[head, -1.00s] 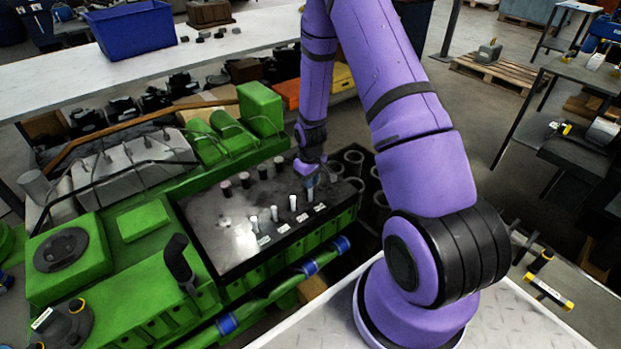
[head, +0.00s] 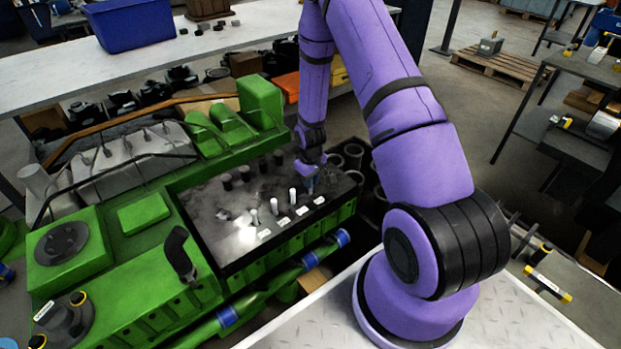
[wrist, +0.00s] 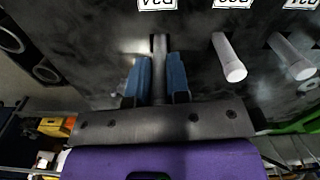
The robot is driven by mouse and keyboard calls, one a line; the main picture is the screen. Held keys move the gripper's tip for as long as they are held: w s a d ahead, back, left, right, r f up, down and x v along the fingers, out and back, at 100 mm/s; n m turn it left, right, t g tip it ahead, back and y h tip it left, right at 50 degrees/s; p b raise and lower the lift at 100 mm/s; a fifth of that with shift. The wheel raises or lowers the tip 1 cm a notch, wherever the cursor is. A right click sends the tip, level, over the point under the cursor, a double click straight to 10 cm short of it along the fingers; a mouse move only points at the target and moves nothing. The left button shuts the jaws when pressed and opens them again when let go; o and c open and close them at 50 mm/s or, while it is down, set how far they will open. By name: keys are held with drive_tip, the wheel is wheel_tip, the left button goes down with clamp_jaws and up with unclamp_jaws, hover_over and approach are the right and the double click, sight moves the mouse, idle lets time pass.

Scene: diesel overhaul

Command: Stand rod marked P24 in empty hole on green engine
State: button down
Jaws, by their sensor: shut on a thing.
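My gripper (wrist: 158,65) has its blue fingers shut on a grey rod (wrist: 158,45) in the wrist view. The rod points toward the dark top plate of the green engine (head: 235,195). My gripper (head: 309,182) is at the plate's right end in the head view, by the end of the row of white rods. White rods (head: 254,217), (head: 274,207) and (head: 293,196) stand in that row beside it. I cannot read a mark on the held rod. I cannot tell if its lower end is in a hole.
Small white labels (head: 302,211) lie along the plate's front edge, beside the row. Dark rods (head: 244,173) stand in a row behind. Dark cylinder rings (head: 353,154) are right of the engine. A blue bin (head: 130,30) stands on the bench behind.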

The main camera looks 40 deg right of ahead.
drive_tip(key=shift+f, duration=1.7)
drive_tip(key=c, duration=1)
unclamp_jaws()
wheel_tip(320, 180, up, 11)
drive_tip(key=shift+f, duration=0.15)
